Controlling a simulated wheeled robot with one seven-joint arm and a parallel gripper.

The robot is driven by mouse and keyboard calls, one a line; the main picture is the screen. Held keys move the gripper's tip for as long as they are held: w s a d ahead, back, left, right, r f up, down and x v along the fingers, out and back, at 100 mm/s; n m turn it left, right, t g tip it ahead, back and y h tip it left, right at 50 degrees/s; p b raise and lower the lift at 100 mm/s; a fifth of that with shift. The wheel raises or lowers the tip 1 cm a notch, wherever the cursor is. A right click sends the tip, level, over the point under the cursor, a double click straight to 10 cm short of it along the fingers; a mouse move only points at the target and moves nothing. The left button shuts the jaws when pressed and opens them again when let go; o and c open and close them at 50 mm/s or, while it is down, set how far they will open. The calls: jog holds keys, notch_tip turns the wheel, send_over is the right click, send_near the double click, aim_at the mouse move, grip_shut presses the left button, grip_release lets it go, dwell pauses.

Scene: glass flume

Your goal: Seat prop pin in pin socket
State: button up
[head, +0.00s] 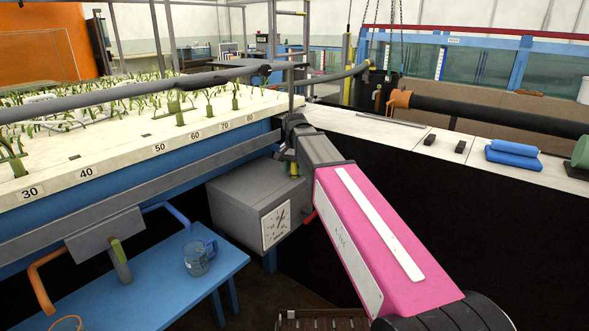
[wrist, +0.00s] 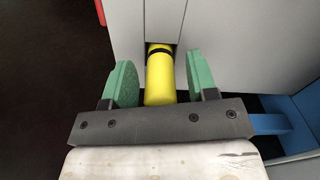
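A yellow cylinder with a black band, which looks like the prop pin (wrist: 160,80), lies between the green fingers of my gripper (wrist: 160,84) in the wrist view. A gap shows on both sides of it, so the fingers are open around it and not touching it. Its far end meets a narrow grey channel (wrist: 164,20) in a grey surface; I cannot tell whether this is the pin socket or how deep the pin sits. In the head view, my gripper (head: 287,152) is by the top of a grey box (head: 245,205), with a bit of yellow beside it.
A blue-sided bench with a white planted top (head: 120,150) and a grey rail runs along the left. A pale ledge (head: 400,137) with dark blocks and blue rolls lies right.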

notch_tip(320, 180, up, 12)
jog(key=shift+r, duration=0.15)
dwell(0.6)
jog(key=shift+s, duration=0.1)
